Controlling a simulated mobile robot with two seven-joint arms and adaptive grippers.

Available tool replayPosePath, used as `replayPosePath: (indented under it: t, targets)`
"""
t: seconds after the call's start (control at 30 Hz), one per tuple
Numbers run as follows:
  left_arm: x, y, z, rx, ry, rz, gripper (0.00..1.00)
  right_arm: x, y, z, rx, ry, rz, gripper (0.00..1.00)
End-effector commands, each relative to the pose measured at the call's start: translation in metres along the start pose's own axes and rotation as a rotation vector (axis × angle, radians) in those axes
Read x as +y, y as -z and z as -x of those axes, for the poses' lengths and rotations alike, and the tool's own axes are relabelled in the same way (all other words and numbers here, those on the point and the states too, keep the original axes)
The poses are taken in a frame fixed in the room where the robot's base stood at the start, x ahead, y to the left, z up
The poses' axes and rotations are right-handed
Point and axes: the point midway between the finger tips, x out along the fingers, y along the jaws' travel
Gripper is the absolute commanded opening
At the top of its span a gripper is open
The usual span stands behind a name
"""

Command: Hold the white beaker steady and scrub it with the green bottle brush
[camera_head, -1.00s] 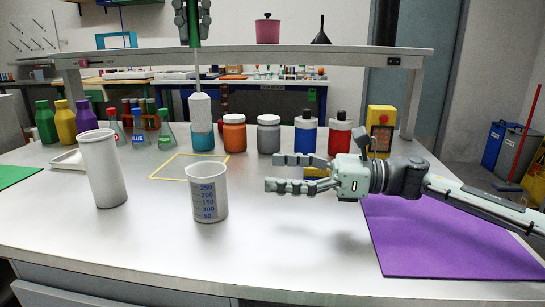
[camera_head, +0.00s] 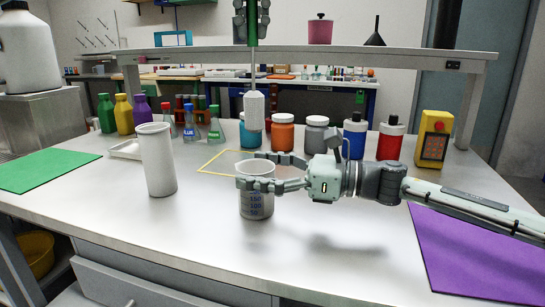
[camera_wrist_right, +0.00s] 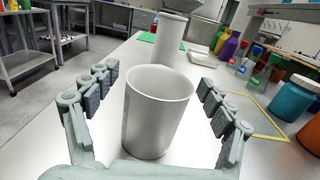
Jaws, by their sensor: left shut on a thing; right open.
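The white beaker (camera_head: 257,203) with blue volume marks stands upright on the table. My right gripper (camera_head: 248,170) is open around it, with one finger on its near side and one on its far side. In the right wrist view the beaker (camera_wrist_right: 156,115) stands between the two open fingers, with a gap on each side. My left gripper (camera_head: 252,22) is shut on the green handle of the bottle brush (camera_head: 253,105). The brush hangs upright, its white head above the table and behind the beaker. The beaker looks empty inside.
A tall white cylinder (camera_head: 157,160) stands left of the beaker. A yellow square outline (camera_head: 208,168) lies behind it. Several jars and bottles (camera_head: 281,131) line the back below a raised shelf (camera_head: 400,55). A purple mat (camera_head: 470,255) lies at right, a green mat (camera_head: 45,170) at left.

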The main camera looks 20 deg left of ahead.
Motion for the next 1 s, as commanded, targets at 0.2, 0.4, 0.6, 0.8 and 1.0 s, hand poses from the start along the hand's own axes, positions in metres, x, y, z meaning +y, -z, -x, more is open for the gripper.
replayPosePath:
  t: [0.2, 0.4, 0.6, 0.8, 1.0]
  targets:
    - [0.0000, 0.0000, 0.0001, 0.000, 0.000, 0.000, 0.00, -0.0003, 0.0001, -0.0017, 0.000, 0.001, 0.000, 0.82]
    - [0.0000, 0.0000, 0.0001, 0.000, 0.000, 0.000, 0.00, -0.0001, 0.0000, -0.0015, 0.000, 0.000, 0.000, 0.67]
    - [0.0000, 0.0000, 0.0001, 0.000, 0.000, 0.000, 0.00, -0.0001, 0.0001, -0.0014, 0.000, 0.000, 0.000, 0.42]
    - [0.0000, 0.0000, 0.0001, 0.000, 0.000, 0.000, 0.00, -0.0001, 0.0001, -0.0014, 0.000, 0.000, -0.001, 0.29]
    - [0.0000, 0.0000, 0.0001, 0.000, 0.000, 0.000, 0.00, -0.0001, 0.0002, -0.0013, 0.000, 0.000, -0.001, 0.29]
